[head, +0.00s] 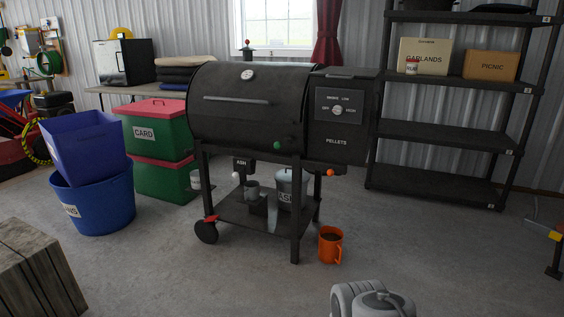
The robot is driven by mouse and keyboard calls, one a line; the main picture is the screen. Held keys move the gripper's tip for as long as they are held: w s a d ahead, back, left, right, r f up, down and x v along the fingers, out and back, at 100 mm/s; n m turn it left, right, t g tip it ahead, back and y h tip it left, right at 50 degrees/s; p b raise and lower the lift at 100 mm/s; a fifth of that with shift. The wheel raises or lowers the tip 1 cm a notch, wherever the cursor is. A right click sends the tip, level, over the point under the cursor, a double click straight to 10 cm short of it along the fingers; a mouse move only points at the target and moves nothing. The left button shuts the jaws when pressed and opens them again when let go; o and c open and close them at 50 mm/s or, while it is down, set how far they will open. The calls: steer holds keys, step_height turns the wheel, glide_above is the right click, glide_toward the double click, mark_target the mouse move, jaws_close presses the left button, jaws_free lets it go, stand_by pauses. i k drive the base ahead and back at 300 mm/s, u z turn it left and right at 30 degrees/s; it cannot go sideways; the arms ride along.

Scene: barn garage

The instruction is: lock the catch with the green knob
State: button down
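A black pellet grill (248,125) stands on the concrete floor in the head view. A small round green knob (277,146) sits low on the front of its barrel, right of centre. The catch that it belongs to is too small and dark to make out, so I cannot tell its position. The grill lid is down, with a long bar handle (236,100) across its front. My gripper is not in view. Only a pale grey part of my arm shows at the bottom edge, well in front of the grill and apart from it.
A white knob (236,177) and an orange knob (331,172) show under the grill. An orange mug (330,245) stands by its front right leg. Blue tubs (96,205) and green boxes (165,183) stand left, a wooden block (40,270) front left. Floor before the grill is clear.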

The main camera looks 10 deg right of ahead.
mark_target(277, 146)
steer(key=k, duration=0.25)
steer(key=u, duration=0.9)
steer(key=i, duration=1.45)
steer(key=z, duration=0.1)
